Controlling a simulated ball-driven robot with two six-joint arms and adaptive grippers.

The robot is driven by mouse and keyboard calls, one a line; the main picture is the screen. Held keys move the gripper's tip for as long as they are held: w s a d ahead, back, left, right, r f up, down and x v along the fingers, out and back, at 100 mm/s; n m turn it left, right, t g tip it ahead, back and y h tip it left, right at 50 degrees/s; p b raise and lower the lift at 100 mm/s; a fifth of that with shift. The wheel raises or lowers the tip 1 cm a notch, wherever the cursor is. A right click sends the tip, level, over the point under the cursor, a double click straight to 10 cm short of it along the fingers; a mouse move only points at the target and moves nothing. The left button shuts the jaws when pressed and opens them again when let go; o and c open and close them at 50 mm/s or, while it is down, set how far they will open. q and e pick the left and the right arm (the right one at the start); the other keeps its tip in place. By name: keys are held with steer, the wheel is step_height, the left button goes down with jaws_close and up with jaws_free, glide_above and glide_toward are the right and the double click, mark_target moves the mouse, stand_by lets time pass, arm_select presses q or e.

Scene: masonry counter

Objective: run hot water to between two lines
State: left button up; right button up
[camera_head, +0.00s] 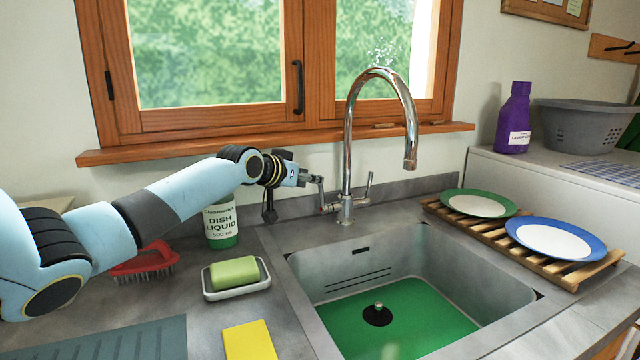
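A chrome tap (348,150) with a tall curved spout stands behind the sink (325,264). Its left lever (322,196) has a red mark; its right lever (368,186) stands upright. No stream shows below the spout. Dark level lines (358,281) run across the sink's back-left wall. The sink's bottom is green, with a black plug (377,317) with a metal knob; I cannot tell whether water covers it. My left gripper (313,181) is at the left lever's top, seemingly touching it; its fingers are too small to judge. My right gripper is out of view.
Left of the sink are a dish liquid bottle (221,228), green soap in a white dish (236,289), a red brush (143,262) and a yellow sponge (249,340). On the right, a wooden rack (481,229) holds a green-rimmed and a blue-rimmed plate. White specks show above the spout.

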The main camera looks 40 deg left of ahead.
arm_select(q)
steer(key=b+x, duration=0.1)
steer(key=x, duration=0.4)
steer(key=shift+w+f, duration=0.15)
steer(key=shift+w, duration=0.2)
jaws_close()
